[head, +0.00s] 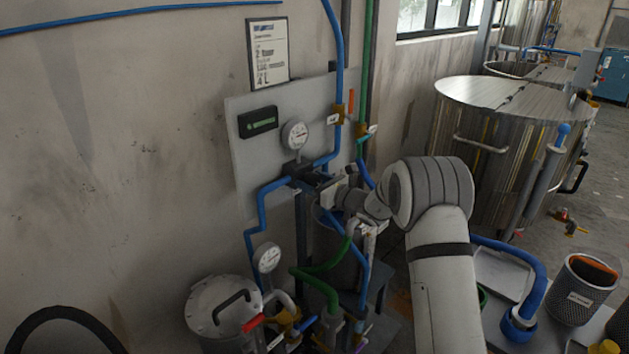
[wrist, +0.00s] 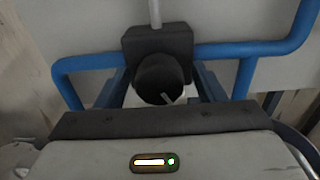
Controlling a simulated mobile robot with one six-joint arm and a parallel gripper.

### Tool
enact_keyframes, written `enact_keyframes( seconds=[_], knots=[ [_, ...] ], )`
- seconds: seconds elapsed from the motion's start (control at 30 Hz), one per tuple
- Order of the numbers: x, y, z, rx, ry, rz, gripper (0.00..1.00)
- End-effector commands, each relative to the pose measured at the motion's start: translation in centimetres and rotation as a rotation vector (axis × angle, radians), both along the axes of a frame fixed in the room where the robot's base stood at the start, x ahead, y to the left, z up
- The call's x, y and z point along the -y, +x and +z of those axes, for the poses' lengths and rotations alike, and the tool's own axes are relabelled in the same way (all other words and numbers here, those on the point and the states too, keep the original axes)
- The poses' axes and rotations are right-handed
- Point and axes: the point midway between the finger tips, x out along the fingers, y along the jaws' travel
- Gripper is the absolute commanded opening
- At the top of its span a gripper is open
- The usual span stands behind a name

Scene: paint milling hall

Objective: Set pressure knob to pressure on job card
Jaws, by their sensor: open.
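The black round pressure knob (wrist: 158,78) sits on a dark regulator block (wrist: 158,43) in the wrist view; a light pointer mark on its face points to the lower right. My gripper (head: 317,183) is open at the regulator on the wall panel. In the wrist view its two dark fingers stand left and right of the knob, with gaps visible; I cannot tell whether the knob's depth lies between the tips. The job card (head: 268,52) hangs on the wall above the panel; its small print is blurred. A white round gauge (head: 295,135) sits above the regulator, its reading too small to tell.
A dark box with a green display (head: 258,122) is on the panel (head: 240,155). Blue pipes (head: 265,200) run around the regulator. A second gauge (head: 267,257) and a lidded vessel (head: 222,305) stand below. A large steel tank (head: 505,125) is at right.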

Motion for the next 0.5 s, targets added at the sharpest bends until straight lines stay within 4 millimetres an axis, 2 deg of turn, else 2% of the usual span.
enact_keyframes(
  seconds=[0.2,0.5],
  knots=[
    [0.02,0.02,0.02,0.001,-0.001,0.000,0.62],
    [0.06,0.01,0.03,0.001,-0.001,0.000,0.37]
  ],
)
